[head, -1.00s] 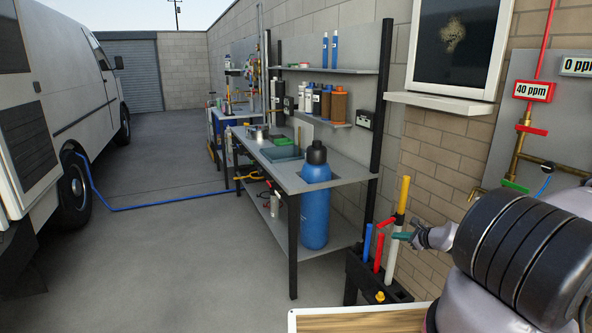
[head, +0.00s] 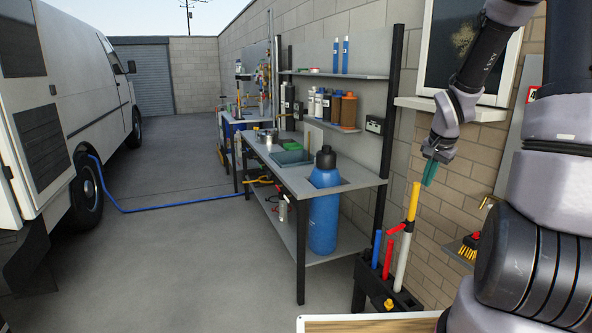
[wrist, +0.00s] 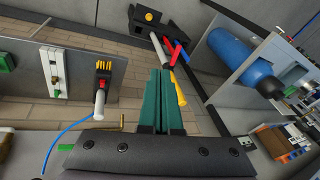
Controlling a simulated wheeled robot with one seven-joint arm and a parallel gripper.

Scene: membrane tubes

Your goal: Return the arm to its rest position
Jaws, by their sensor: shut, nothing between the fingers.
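My gripper (head: 430,172) hangs at the end of my raised arm, pointing down, above the yellow-topped tube. Its teal fingers are together with nothing between them. In the wrist view the teal fingers (wrist: 158,100) also lie side by side, closed and empty. Below it, a black rack (head: 385,290) holds a white tube with a yellow top (head: 408,225), a red tube (head: 388,260) and a blue tube (head: 377,248). The rack also shows in the wrist view (wrist: 150,28). My gripper is apart from all the tubes.
A metal workbench (head: 350,182) with a blue cylinder (head: 322,215) stands left of the rack. A window sill (head: 425,105) juts from the brick wall near my wrist.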

